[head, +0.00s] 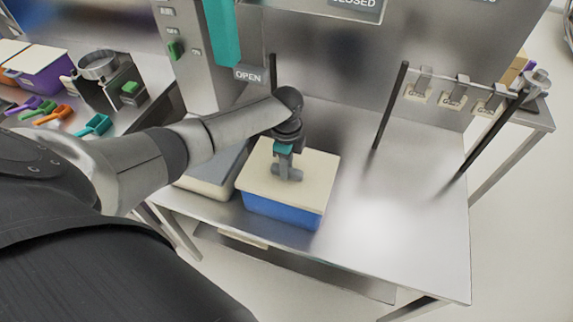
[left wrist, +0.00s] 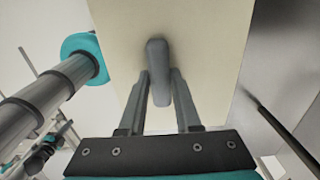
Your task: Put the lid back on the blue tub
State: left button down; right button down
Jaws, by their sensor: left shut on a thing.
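The blue tub (head: 280,211) stands on the metal table. The cream lid (head: 313,180) lies over the tub's top in the head view; whether it is fully seated I cannot tell. My left gripper (head: 286,170) is over the lid, shut on the lid's grey handle (left wrist: 157,72). In the left wrist view the two fingers (left wrist: 161,90) are on either side of the handle, with the cream lid (left wrist: 205,45) beyond. The tub's far side is hidden by the lid and my left arm. My right gripper is not in view.
The metal table (head: 400,230) is clear to the right of the tub. A grey container (head: 212,178) stands close on the left. A rack with hanging tags (head: 450,97) stands at the back right. A purple bin (head: 42,72) and coloured scoops (head: 95,126) are far left.

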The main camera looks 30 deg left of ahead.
pick_arm(q)
jog(key=shift+f, duration=0.75)
dwell(0.8)
dwell(0.9)
grip_release()
dwell(0.6)
notch_tip(320, 180, up, 5)
jog(key=p, duration=0.4)
jog(key=shift+f+p, duration=0.15)
jog(key=shift+p, duration=0.25)
jog(key=shift+r+p, duration=0.7)
jog(key=shift+r, duration=0.4)
